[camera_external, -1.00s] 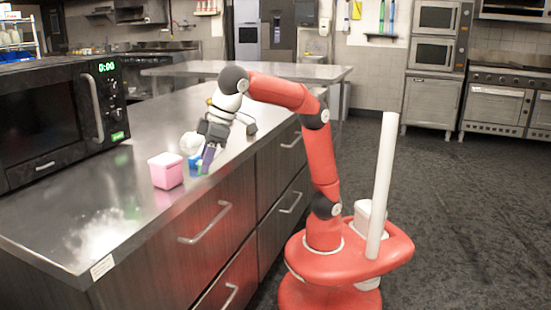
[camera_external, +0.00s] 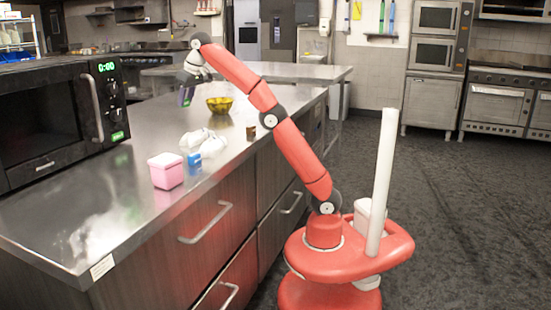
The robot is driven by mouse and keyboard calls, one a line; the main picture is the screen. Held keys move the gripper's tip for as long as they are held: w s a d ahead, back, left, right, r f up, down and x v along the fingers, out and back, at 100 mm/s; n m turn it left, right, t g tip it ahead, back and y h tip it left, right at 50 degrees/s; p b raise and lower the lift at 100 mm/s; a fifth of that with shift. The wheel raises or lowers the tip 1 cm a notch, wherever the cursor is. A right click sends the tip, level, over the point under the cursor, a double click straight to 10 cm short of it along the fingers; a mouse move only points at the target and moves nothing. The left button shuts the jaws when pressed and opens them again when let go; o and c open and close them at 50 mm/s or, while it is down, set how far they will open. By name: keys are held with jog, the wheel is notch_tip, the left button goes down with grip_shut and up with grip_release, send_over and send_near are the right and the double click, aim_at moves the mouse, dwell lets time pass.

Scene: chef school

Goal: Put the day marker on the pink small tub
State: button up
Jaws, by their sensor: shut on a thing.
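The pink small tub (camera_external: 165,170) stands upright on the steel counter, with a pale lid on top. Nothing shows lying on the lid. My gripper (camera_external: 187,96) is raised above the counter, behind the tub and a little to its right, well apart from it. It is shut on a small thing. Purple and a hint of green show at the fingertips, too small to tell whether this is the day marker.
A small blue object (camera_external: 194,159) lies right of the tub, with white lumpy items (camera_external: 194,138) behind it. A yellow bowl (camera_external: 220,104) and a brown block (camera_external: 251,133) stand further back. A black microwave (camera_external: 62,120) fills the left. The front counter is clear.

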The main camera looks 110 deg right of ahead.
aim_at(191, 128)
jog(key=shift+m, duration=0.4)
jog(key=d, duration=0.1)
jog(key=s+d, duration=0.2)
jog(key=shift+s+d+r, duration=0.25)
jog(key=shift+f, duration=4.8)
jog(key=shift+f, duration=0.1)
jog(key=shift+f, duration=0.15)
jog(key=o, duration=1)
jog(key=shift+c, duration=0.2)
jog(key=shift+f+b, duration=0.1)
jog(key=shift+b, duration=0.45)
